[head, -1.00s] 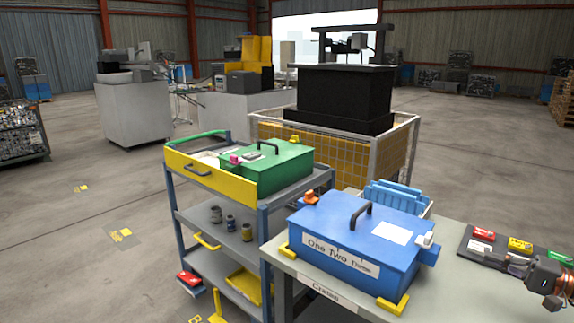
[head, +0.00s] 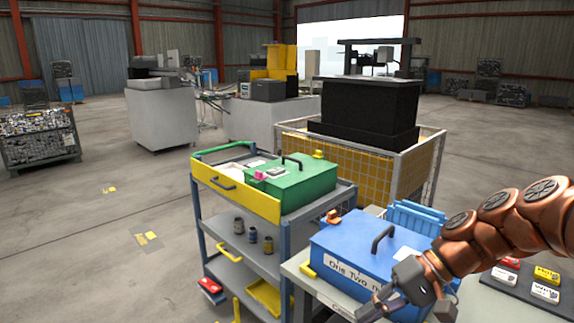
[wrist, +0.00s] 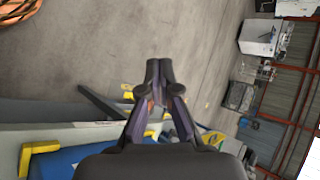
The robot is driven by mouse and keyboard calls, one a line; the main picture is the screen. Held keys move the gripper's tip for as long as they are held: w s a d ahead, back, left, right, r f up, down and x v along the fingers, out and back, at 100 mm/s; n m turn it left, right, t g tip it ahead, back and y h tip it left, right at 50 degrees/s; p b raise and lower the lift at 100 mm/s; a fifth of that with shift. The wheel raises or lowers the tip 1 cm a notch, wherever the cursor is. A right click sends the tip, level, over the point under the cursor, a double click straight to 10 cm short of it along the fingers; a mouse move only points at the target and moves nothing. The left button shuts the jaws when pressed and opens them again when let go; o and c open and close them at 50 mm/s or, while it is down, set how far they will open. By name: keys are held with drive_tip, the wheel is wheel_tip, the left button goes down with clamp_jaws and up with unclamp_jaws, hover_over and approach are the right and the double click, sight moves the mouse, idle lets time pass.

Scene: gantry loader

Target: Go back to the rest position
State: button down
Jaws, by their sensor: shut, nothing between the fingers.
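My gripper (head: 368,308) is shut and empty, in front of the right side of the blue case (head: 345,255) in the head view. My copper-coloured arm reaches in from the right and hides part of that case. In the wrist view the fingertips of my gripper (wrist: 158,68) meet, with bare floor beyond them. A part of the blue case (wrist: 60,163) shows at the lower left there, tilted by the camera's roll.
A trolley with a green case (head: 292,185) stands left of the table. A mesh-sided cage (head: 322,165) with a black machine is behind. Small red, yellow and white items lie on a dark mat (head: 515,280) at right. Open floor (head: 90,230) lies left.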

drive_tip(key=s+a+f+n+g+h+p, duration=0.15)
drive_tip(key=s+h, duration=0.35)
drive_tip(key=s, duration=0.7)
drive_tip(key=s+d+f+h+p, duration=0.2)
drive_tip(key=s+d+h, duration=0.3)
drive_tip(key=s, duration=0.3)
drive_tip(key=shift+s+f+t+p, duration=0.25)
drive_tip(key=shift+t+p, duration=0.1)
drive_tip(key=shift+p, duration=0.1)
